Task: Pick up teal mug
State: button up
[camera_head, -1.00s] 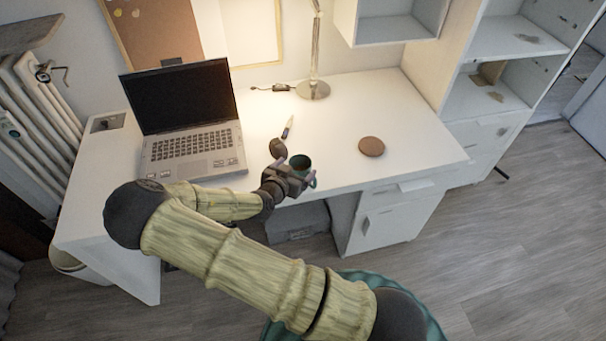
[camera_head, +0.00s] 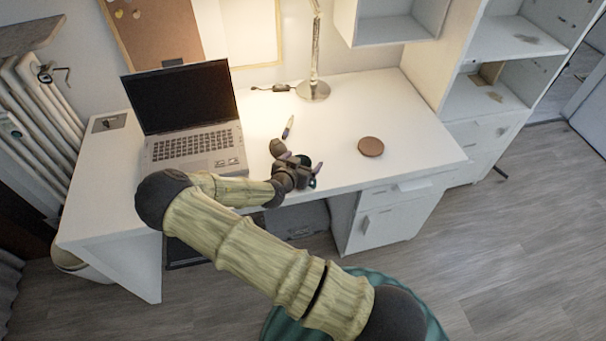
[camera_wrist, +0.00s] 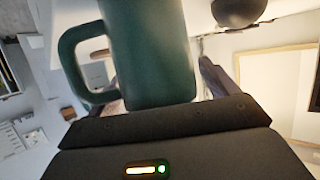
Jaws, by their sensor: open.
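The teal mug (camera_wrist: 150,55) fills the upper middle of the wrist view, close in front of my gripper (camera_wrist: 158,85), with its handle to the left. It stands between the two fingers, and whether either finger touches it I cannot tell. In the head view my gripper (camera_head: 304,165) is at the front edge of the white desk and hides almost all of the mug. My gripper is open.
A small dark rounded object (camera_head: 278,147) is just left of my gripper, with a pen (camera_head: 288,127) behind it. A laptop (camera_head: 190,120) stands left, a round brown coaster (camera_head: 371,147) right, a lamp base (camera_head: 313,90) behind. The desk's right part (camera_head: 420,130) is clear.

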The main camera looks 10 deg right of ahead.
dwell(0.3)
jog(key=c, duration=1.3)
notch_tip(320, 180, up, 10)
